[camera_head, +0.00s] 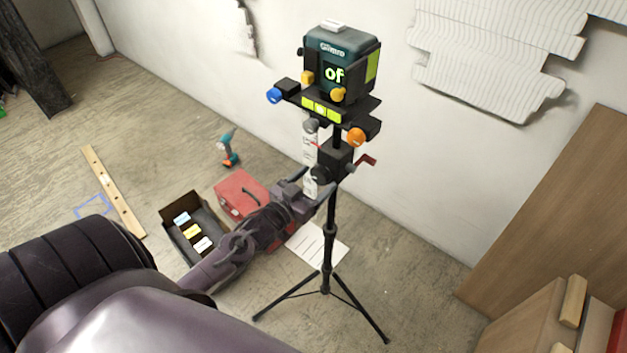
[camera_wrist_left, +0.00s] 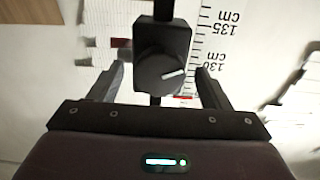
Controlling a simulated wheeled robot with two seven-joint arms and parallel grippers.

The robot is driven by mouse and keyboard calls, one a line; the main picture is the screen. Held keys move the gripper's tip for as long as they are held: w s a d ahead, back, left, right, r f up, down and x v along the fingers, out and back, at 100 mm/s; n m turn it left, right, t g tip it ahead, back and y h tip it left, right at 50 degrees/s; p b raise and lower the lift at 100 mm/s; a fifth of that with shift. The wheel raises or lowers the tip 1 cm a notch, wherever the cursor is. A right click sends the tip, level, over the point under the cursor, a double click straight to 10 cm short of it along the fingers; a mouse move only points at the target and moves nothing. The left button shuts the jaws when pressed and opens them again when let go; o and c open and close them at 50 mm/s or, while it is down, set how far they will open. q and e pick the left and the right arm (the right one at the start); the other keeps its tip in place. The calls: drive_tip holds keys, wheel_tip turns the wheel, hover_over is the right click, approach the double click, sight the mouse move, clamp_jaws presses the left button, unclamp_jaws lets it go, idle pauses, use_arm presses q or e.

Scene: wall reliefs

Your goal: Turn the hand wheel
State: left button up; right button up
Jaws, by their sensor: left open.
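The hand wheel appears to be the dark knob (camera_head: 320,173) on the black block (camera_head: 338,158) of the tripod's post. In the left wrist view, a dark knob (camera_wrist_left: 160,72) with a white mark faces me. My left gripper (camera_head: 319,188) comes in from the left at the knob's height. In the wrist view its fingers (camera_wrist_left: 160,88) are spread, one on each side of the knob, with gaps on both sides. I cannot tell whether the fingertips reach past the knob's face. My right gripper is not in view.
A teal device (camera_head: 341,62) with coloured knobs tops the tripod (camera_head: 329,245), whose legs spread on the floor. A red crank (camera_head: 366,161) sticks out right of the block. A red case (camera_head: 240,193) and an open dark box (camera_head: 181,240) stand on the floor. A wall (camera_head: 420,170) rises behind.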

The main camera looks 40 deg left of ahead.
use_arm(q)
drive_tip(key=shift+c, duration=0.2)
drive_tip(key=c, duration=0.9)
drive_tip(key=n+p, duration=0.1)
drive_tip(key=n, duration=0.1)
drive_tip(key=shift+r+n+p, duration=0.15)
drive_tip(key=shift+n+p, duration=0.15)
drive_tip(key=shift+p, duration=0.05)
drive_tip(key=shift+d+n+p, duration=0.1)
drive_tip(key=shift+n+p, duration=0.8)
drive_tip(key=shift+n, duration=1)
